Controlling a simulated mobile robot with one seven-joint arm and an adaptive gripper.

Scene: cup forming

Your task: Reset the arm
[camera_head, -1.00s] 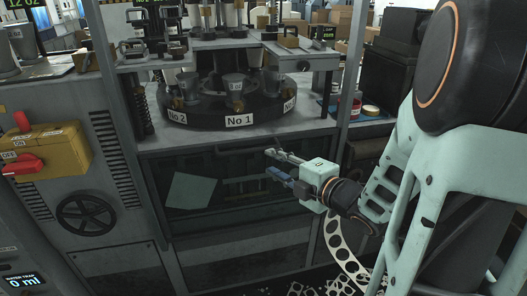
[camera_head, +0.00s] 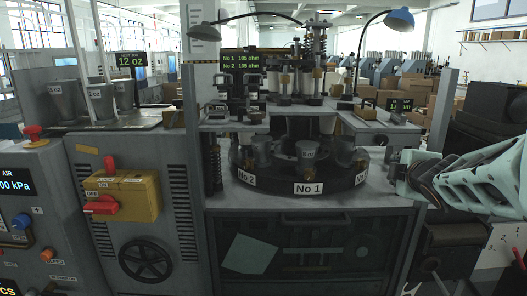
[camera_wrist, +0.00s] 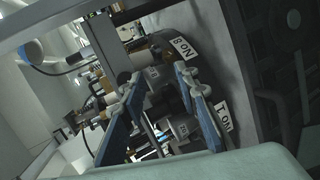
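My gripper (camera_head: 402,172) is at the right in the head view, raised beside the right side of the cup-forming machine. The arm reaches in from the right edge. In the wrist view the two blue fingers of my gripper (camera_wrist: 160,72) are spread apart with nothing held between them. The machine's round turntable (camera_head: 272,178) carries grey cups and labels reading No 1 and No 2. It also shows tilted beyond the fingers in the wrist view (camera_wrist: 205,75). The fingertips are hard to make out in the head view.
A control cabinet with a yellow switch box (camera_head: 124,198) and red handles stands at the left. Grey cups (camera_head: 102,103) stand on top of it. A blue lamp (camera_head: 399,18) hangs over the machine. Cardboard boxes (camera_head: 412,95) are stacked behind at the right.

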